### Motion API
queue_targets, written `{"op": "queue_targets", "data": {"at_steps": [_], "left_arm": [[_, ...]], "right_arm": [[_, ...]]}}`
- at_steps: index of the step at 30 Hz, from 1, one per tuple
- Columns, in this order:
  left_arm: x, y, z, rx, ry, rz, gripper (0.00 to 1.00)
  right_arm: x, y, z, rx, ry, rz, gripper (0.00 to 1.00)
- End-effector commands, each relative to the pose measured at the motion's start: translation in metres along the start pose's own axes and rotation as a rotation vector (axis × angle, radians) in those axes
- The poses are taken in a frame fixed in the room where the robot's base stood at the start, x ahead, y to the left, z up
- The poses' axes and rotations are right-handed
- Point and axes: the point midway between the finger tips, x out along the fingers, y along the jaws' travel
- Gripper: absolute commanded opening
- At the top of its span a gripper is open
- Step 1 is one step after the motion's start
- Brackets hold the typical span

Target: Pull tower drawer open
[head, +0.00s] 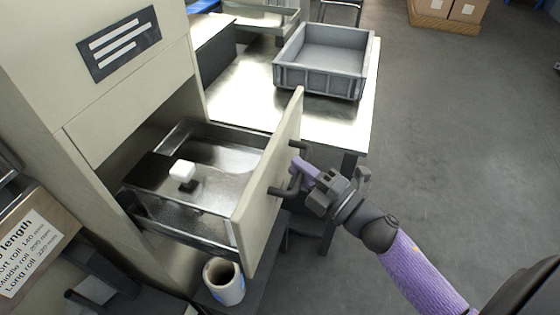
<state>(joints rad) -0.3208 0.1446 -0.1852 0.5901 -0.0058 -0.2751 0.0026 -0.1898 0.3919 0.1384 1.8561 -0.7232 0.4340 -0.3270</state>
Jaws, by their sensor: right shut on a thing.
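The tower drawer (262,195) stands out from the beige tower (110,103), its front panel well clear of the tower face. Its metal inside (222,180) shows, with a small white block (182,170) in it. My right gripper (301,171) is shut on the dark drawer handle (287,190) on the outer side of the front panel. The fingers partly hide the handle. My left gripper is not in view.
A grey crate (325,60) stands on a shiny metal table (245,95) behind the drawer. A roll (223,280) stands below the drawer. A sign with roll lengths (32,245) is at the lower left. Open grey floor (450,140) lies to the right.

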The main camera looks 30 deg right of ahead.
Motion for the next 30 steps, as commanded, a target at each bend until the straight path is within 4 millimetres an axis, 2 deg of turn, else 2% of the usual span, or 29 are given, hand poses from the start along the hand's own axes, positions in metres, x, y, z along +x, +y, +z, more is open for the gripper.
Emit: {"op": "queue_targets", "data": {"at_steps": [3,10,26,27,30], "left_arm": [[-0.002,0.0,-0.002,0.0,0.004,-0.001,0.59],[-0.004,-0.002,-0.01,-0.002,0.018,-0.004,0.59],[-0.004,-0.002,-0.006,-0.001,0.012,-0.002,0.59],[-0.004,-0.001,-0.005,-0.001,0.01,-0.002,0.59],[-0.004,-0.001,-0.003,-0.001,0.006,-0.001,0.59]], "right_arm": [[-0.015,0.002,0.005,0.001,-0.001,-0.004,0.0],[-0.033,0.005,0.013,0.0,0.0,-0.004,0.0],[-0.038,0.007,0.016,0.001,0.0,-0.002,0.0],[-0.038,0.007,0.016,0.001,0.0,-0.002,0.26],[-0.038,0.007,0.016,0.001,0.0,-0.002,0.48]]}}
